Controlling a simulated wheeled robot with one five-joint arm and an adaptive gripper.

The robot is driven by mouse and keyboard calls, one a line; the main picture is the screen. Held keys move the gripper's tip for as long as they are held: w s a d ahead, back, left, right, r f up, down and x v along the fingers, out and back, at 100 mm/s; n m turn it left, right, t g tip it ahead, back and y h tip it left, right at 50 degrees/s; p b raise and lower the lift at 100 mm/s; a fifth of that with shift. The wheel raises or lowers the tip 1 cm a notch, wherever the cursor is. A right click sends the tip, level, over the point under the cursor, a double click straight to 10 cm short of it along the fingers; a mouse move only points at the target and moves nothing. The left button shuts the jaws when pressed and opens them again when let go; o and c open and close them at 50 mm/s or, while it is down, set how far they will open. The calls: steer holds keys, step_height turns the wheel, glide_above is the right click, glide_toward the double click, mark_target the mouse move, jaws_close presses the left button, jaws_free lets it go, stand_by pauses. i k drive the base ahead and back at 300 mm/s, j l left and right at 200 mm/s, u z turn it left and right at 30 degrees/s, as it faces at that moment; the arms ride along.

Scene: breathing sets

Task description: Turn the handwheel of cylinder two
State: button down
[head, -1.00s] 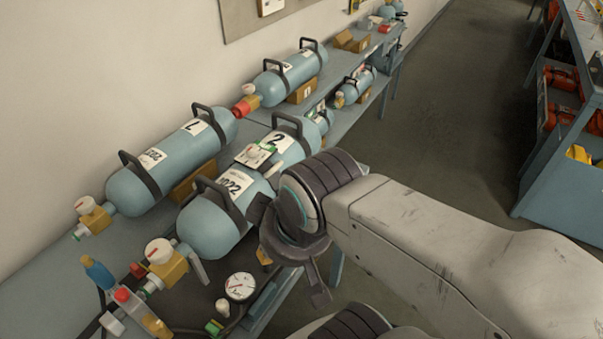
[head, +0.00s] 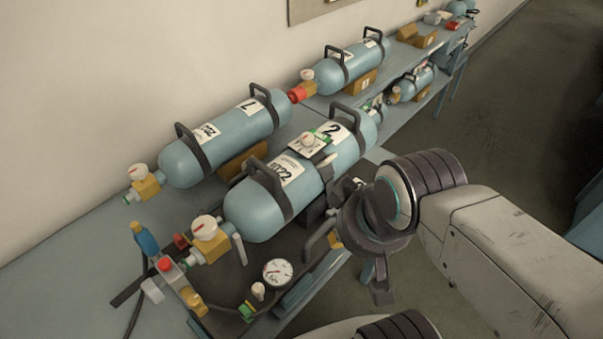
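Cylinder two (head: 252,212) is a pale blue tank marked "2", lying on the bench with dark carrying handles. Its handwheel (head: 205,227) is a white round knob with a red mark. It sits upright on a yellow valve block (head: 212,248) at the tank's near end. My gripper (head: 328,215) is right of the cylinder's body, away from the handwheel. Its dark fingers are spread and appear empty. They overlap the cylinder's dark support in the picture, so I cannot tell whether they touch it.
Open floor lies right.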

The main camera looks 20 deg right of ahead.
mark_target(205, 228)
steer(key=i+j+u, duration=0.1)
steer(key=u, duration=0.9)
